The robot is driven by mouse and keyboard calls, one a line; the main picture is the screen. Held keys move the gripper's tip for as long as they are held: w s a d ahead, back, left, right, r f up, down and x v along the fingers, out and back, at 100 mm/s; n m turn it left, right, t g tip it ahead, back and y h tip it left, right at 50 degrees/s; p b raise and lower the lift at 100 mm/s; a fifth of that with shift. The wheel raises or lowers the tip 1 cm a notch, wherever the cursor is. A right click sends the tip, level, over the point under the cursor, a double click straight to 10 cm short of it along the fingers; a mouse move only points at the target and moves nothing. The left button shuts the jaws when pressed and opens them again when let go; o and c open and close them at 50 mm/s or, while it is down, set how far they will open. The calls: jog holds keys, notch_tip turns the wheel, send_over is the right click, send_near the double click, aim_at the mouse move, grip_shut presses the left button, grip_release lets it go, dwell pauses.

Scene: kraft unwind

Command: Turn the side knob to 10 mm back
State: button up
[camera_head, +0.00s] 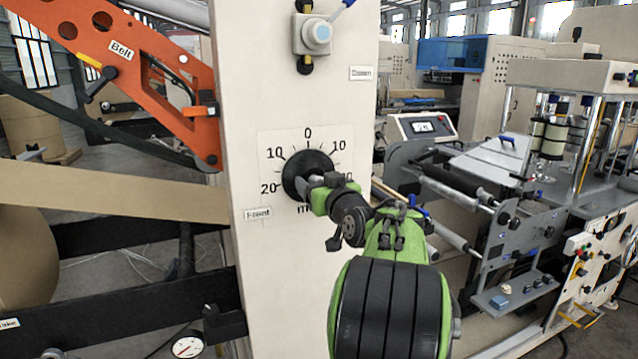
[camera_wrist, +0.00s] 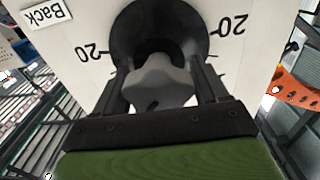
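The side knob (camera_head: 293,172) is a round black dial on the cream machine column, with a grey raised grip (camera_wrist: 160,82) in its middle. A printed scale (camera_head: 307,145) surrounds it, with 0 at the top and 10 and 20 down each side. The "Front" label (camera_head: 257,213) is at lower left. The "Back" label (camera_wrist: 46,13) shows inverted in the wrist view; my arm hides that side in the head view. My gripper (camera_wrist: 161,72) has a finger on each side of the grip, seemingly touching both. I cannot tell where the knob points.
An orange arm marked "Belt" (camera_head: 160,70) and a kraft web (camera_head: 110,190) lie to the left. A machine with rollers and a screen (camera_head: 422,126) stands to the right.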

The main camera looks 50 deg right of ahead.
jog(key=c, duration=0.7)
jog(key=shift+m+b, duration=0.3)
jog(key=shift+m, duration=0.2)
jog(key=o, duration=1)
jog(key=shift+c, duration=0.2)
jog(key=b+v, duration=0.4)
jog(key=v, duration=1.1)
jog(key=shift+s+a, duration=0.15)
jog(key=shift+s, duration=0.2)
